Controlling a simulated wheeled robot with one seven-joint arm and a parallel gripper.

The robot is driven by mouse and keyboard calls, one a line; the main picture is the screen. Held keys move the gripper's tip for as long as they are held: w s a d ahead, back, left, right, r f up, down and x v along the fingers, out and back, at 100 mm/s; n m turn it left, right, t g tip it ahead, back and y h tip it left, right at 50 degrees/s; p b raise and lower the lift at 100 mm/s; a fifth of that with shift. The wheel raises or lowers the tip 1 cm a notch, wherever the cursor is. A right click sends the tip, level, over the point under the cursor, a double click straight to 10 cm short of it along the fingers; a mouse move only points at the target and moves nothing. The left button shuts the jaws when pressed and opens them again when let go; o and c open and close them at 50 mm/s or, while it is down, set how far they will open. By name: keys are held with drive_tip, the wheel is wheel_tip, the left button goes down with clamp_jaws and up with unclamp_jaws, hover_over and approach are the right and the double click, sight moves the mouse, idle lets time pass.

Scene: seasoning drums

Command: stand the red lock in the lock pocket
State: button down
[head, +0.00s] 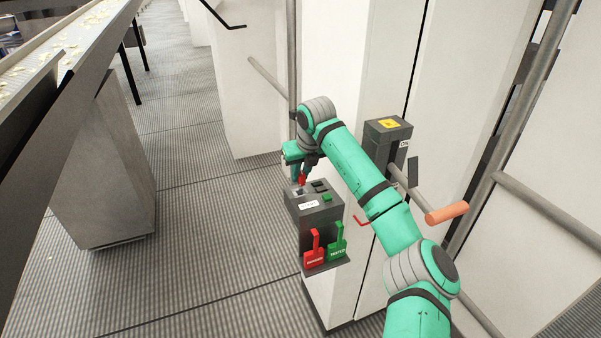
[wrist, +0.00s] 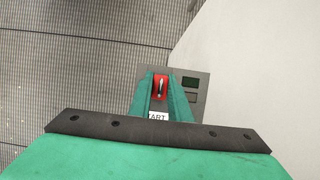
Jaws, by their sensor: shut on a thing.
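My gripper (head: 303,170) is over the top of the grey control box (head: 323,215), at its far left part. It is shut on the red lock (head: 302,180), which shows small and partly covered. In the wrist view the red lock (wrist: 160,95) sits between the two green fingers (wrist: 160,84), with its silver shackle on top. Its underside is hidden, so I cannot tell whether it touches the box or stands in a pocket. The pocket itself is not clear in either view.
A grey switch box (head: 388,140) with a yellow label and an orange handle (head: 447,212) are to the right. Open floor (head: 200,230) lies left.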

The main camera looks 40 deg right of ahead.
sight(301, 181)
drive_tip(key=shift+f, duration=0.35)
drive_tip(key=shift+w+a+f, duration=0.15)
drive_tip(key=shift+a+f, duration=0.05)
drive_tip(key=shift+s+d+f, duration=0.25)
drive_tip(key=shift+d+f, duration=0.1)
drive_tip(key=shift+f, duration=0.1)
drive_tip(key=shift+a+f, duration=0.15)
drive_tip(key=shift+f, duration=0.35)
drive_tip(key=c, duration=1.6)
unclamp_jaws()
drive_tip(key=shift+w, duration=0.15)
drive_tip(key=shift+o, duration=0.2)
